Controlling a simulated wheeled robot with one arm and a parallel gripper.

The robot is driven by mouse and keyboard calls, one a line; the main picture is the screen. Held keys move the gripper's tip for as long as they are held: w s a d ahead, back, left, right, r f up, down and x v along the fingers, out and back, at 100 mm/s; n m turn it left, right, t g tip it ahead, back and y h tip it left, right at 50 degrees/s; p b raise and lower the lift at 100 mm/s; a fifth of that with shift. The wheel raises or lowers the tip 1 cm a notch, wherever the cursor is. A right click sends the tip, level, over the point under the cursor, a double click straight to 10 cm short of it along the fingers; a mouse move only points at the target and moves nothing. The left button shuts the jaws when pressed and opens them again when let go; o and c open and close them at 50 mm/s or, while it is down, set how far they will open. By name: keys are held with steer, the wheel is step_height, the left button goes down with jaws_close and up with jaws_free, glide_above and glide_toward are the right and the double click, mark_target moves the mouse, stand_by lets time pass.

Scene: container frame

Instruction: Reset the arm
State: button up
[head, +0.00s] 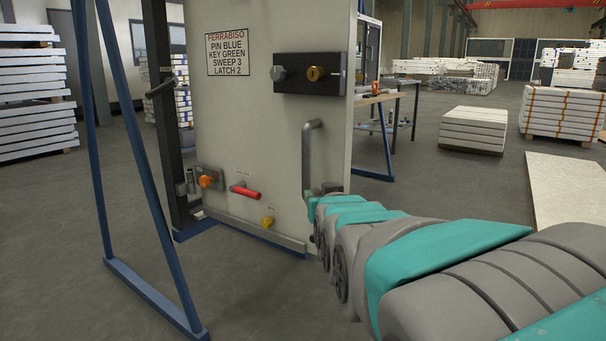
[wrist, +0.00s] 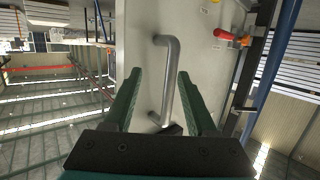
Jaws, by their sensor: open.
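My arm reaches from the lower right of the head view toward the lower part of the door panel (head: 240,130). My gripper is mostly hidden behind the arm's own links there. In the wrist view my gripper (wrist: 161,72) is open, with its two green fingers apart and nothing clamped. The grey bar handle (head: 312,155) stands upright on the panel's right side. In the wrist view the handle (wrist: 171,80) appears in the gap between the fingers. I cannot tell whether the fingers reach around it or touch it.
The panel carries a black lock plate (head: 310,73), an orange knob (head: 206,181), a red lever (head: 245,191), a yellow knob (head: 267,221) and a printed sign (head: 231,52). A blue frame (head: 150,285) stands at left. A workbench (head: 375,100) is behind. Floor at right is partly free.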

steer(key=s+d+f+g+h+p, duration=0.1)
steer(key=s+d+f+g+p, duration=0.2)
steer(key=s+f, duration=0.35)
steer(key=s+d+f+g+p, duration=0.1)
steer(key=s+d+f+g, duration=0.35)
steer(key=s, duration=0.25)
steer(key=s+d+f+g+p, duration=0.1)
steer(key=s+g, duration=0.2)
steer(key=s, duration=0.5)
steer(key=s+d+f+g+p, duration=0.1)
steer(key=s+f+g+p, duration=0.1)
steer(key=s, duration=0.7)
steer(key=s+d+f+m+g+p, duration=0.1)
steer(key=s+f+g, duration=0.1)
steer(key=s+g, duration=0.3)
steer(key=s, duration=0.3)
steer(key=shift+s, duration=0.4)
